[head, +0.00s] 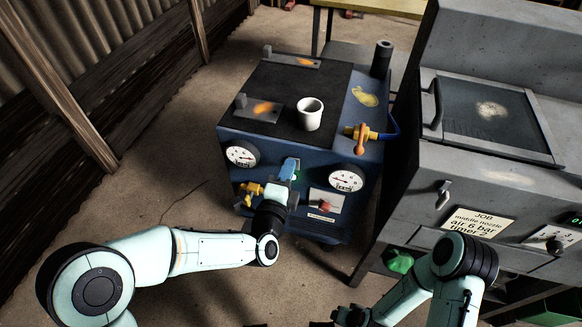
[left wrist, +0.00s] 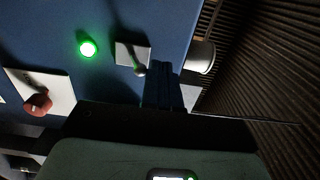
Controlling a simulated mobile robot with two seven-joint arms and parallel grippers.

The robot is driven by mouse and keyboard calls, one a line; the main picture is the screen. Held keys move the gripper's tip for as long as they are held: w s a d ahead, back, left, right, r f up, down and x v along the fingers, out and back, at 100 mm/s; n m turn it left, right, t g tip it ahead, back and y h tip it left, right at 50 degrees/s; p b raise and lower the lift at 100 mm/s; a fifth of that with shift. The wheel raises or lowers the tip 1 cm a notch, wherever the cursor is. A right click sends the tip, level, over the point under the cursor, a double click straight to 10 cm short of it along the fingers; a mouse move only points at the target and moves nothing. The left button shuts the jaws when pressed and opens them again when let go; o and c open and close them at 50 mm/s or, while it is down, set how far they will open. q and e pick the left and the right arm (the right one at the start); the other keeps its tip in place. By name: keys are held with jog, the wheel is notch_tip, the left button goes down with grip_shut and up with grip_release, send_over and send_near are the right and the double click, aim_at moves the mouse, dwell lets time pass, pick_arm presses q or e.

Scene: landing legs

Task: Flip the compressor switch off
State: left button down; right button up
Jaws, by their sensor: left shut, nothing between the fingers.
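The blue compressor (head: 262,150) stands in the middle of the head view, with a dark top and two round gauges. In the left wrist view, a small metal toggle switch (left wrist: 138,62) sits on a pale plate, beside a lit green lamp (left wrist: 88,48). My left gripper (head: 288,170) is shut and empty, close to the compressor's front between the gauges. Its fingers (left wrist: 163,88) show just beside the toggle lever; I cannot tell whether they touch. In the head view the gripper hides the toggle. My right gripper (head: 348,316) is low at the bottom edge, its fingers unclear.
A red knob (head: 325,206) on a pale plate and a brass valve (head: 248,190) flank my left gripper. A white mug (head: 310,114) stands on top. A grey cabinet (head: 405,180) with a job card (head: 478,223) stands right. Floor at left is clear.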

pick_arm(q)
jog(key=shift+f, duration=0.1)
jog(key=f+b+v, duration=0.1)
jog(key=v, duration=0.6)
dwell(1.1)
dwell(0.4)
